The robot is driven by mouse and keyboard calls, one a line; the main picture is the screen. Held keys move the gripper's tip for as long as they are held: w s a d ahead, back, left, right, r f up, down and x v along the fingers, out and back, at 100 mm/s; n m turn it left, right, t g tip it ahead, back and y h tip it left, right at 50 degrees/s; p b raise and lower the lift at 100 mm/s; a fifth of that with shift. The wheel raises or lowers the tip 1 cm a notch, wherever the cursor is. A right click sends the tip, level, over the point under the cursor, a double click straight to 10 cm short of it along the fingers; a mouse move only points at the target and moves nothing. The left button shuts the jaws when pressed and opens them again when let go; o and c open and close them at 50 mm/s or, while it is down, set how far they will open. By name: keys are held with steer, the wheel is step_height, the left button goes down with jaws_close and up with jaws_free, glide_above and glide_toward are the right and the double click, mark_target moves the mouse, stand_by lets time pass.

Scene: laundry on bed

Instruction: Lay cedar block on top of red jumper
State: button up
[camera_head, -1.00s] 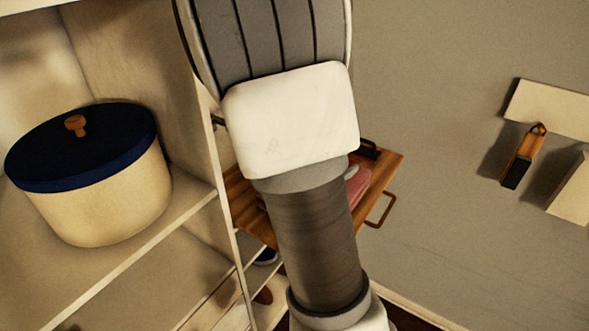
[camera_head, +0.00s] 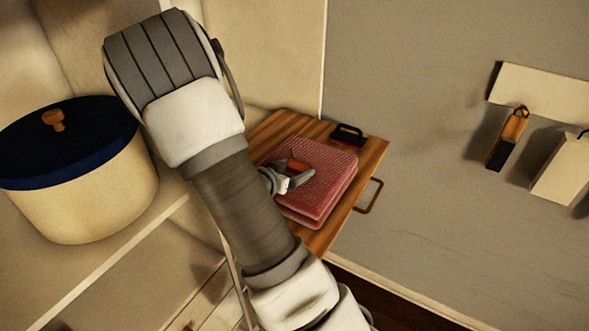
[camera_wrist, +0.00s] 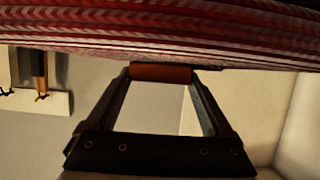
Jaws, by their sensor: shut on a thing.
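The red jumper (camera_head: 325,195) lies folded and striped on a wooden board (camera_head: 372,158). It also fills the top of the wrist view (camera_wrist: 160,35). My gripper (camera_head: 291,180) is over the jumper's left part, shut on the cedar block (camera_head: 299,165). In the wrist view the reddish-brown block (camera_wrist: 162,73) spans crosswise between my two fingertips, right against the jumper's striped surface in the picture. Whether the block touches the jumper or hovers just over it, I cannot tell. My fingers hide part of the block in the head view.
A dark-handled item (camera_head: 348,134) lies on the board behind the jumper. A cream pot with a blue lid (camera_head: 75,190) stands on the shelf at left. A wall rack (camera_head: 545,92) holds a hanging wooden-handled item (camera_head: 507,140) at right.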

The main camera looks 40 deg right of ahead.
steer(key=shift+f, duration=0.1)
steer(key=shift+f, duration=0.15)
steer(key=o, duration=1.1)
steer(key=shift+r, duration=0.4)
steer(key=p+v, duration=0.1)
steer(key=v, duration=1.1)
steer(key=shift+s, duration=0.1)
